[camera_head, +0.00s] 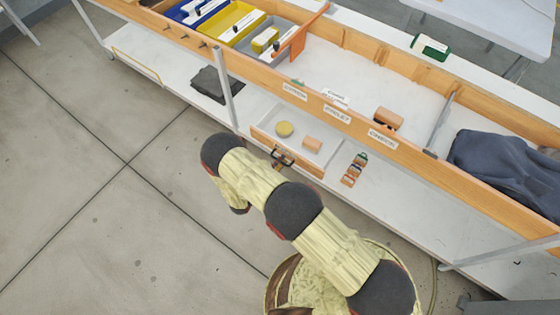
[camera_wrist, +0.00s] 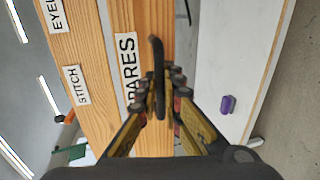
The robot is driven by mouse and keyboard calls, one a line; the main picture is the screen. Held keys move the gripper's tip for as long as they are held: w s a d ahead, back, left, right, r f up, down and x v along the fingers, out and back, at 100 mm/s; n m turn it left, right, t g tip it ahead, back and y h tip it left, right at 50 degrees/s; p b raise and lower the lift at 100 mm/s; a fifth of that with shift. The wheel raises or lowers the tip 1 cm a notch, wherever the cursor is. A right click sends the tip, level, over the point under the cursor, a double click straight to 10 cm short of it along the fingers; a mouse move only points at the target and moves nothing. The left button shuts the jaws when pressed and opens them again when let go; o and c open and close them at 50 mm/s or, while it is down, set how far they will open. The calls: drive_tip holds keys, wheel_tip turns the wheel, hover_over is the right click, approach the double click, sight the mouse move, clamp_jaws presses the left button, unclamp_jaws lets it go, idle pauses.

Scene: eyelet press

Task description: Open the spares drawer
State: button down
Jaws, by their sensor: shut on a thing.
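The spares drawer (camera_head: 262,137) sits low under the bench in the head view. A dark bar handle (camera_wrist: 157,60) stands out from that front. My gripper (camera_wrist: 160,100) is shut on the handle, with a finger on either side. In the head view my gripper (camera_head: 281,162) is small at the drawer front, partly hidden by my arm.
Several small coloured pieces (camera_head: 353,170) lie on the lower shelf right of the drawer. A metal post (camera_head: 226,88) stands left of it. The bench's wooden edge (camera_head: 312,98) runs above. A purple piece (camera_wrist: 228,104) lies on a white surface. Floor at left is clear.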

drive_tip(key=v, duration=0.3)
drive_tip(key=shift+s+a+f+b, duration=0.15)
drive_tip(key=shift+s+f+b, duration=0.05)
drive_tip(key=shift+f+b, duration=0.15)
drive_tip(key=c, duration=2)
unclamp_jaws()
drive_tip(key=v, duration=1.2)
